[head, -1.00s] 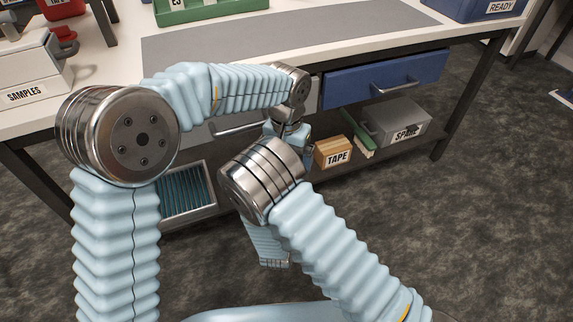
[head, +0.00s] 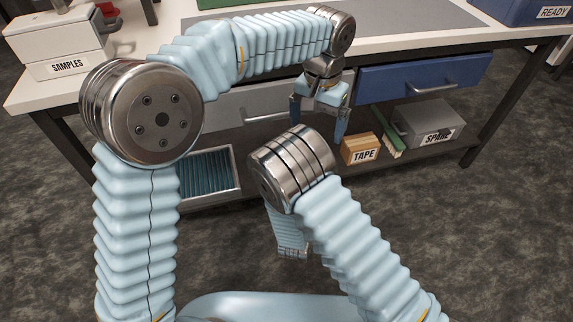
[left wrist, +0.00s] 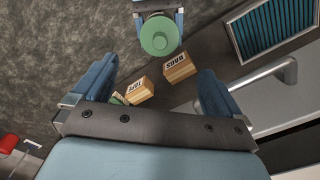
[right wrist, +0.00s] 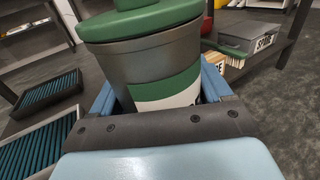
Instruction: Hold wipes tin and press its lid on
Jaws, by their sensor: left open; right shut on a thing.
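The wipes tin (right wrist: 155,65) is a grey tub with a green and white label, gripped in my right gripper (right wrist: 160,98) in the right wrist view. Its green lid (right wrist: 140,20) sits on top of the tub; whether it is fully seated I cannot tell. The left wrist view shows the lid (left wrist: 160,36) from above, between the right gripper's fingers. My left gripper (head: 318,112) is open and empty in front of the bench drawers. In the left wrist view its fingers (left wrist: 158,70) are spread, with the lid beyond them. The head view hides the tin and right gripper.
The bench (head: 395,40) has a grey drawer and a blue drawer (head: 425,78) near the left gripper. A TAPE box (head: 361,150), a green brush (head: 391,140) and a SPARE box (head: 430,122) stand on the lower shelf. A SAMPLES box (head: 60,48) stands on the bench.

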